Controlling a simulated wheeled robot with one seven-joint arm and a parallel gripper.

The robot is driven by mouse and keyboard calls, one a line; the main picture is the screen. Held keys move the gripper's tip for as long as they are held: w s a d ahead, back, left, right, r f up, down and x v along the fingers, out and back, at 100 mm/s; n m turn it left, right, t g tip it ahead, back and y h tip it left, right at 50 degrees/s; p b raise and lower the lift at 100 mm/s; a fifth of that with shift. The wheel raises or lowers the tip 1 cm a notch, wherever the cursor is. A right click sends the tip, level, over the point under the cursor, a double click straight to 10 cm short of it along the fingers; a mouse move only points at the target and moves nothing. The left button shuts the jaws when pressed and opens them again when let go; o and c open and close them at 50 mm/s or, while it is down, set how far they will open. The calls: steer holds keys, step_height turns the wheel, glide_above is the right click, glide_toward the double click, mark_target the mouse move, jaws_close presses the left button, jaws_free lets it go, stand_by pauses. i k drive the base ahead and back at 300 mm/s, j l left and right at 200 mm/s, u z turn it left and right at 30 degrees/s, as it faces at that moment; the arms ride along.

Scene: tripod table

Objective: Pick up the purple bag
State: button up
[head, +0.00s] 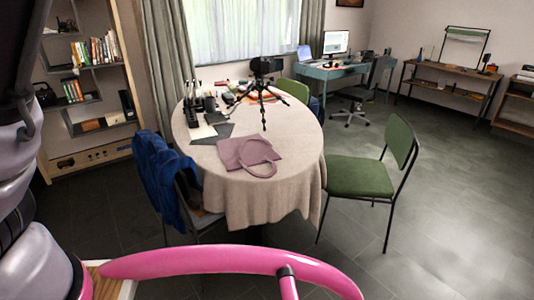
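The purple bag (232,153) lies flat on the near side of the round table (295,160), which has a beige cloth hanging down its sides. The bag's handle forms a loop toward the table's near edge. My gripper is not in view. Parts of my arm show along the left edge of the picture, well apart from the bag.
A camera on a black tripod (264,98) stands on the table behind the bag, with dark papers (221,130) at its left. A chair with a blue jacket (165,175) stands at the table's near left. A green chair (360,177) stands at right, with open floor beyond.

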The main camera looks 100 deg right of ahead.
mark_target(245, 152)
steer(key=z, duration=3.25)
steer(key=i+l+u, duration=0.2)
steer(key=l+u, duration=0.2)
steer(key=l, duration=0.15)
steer(key=i+l+u, duration=0.15)
steer(key=l, duration=0.2)
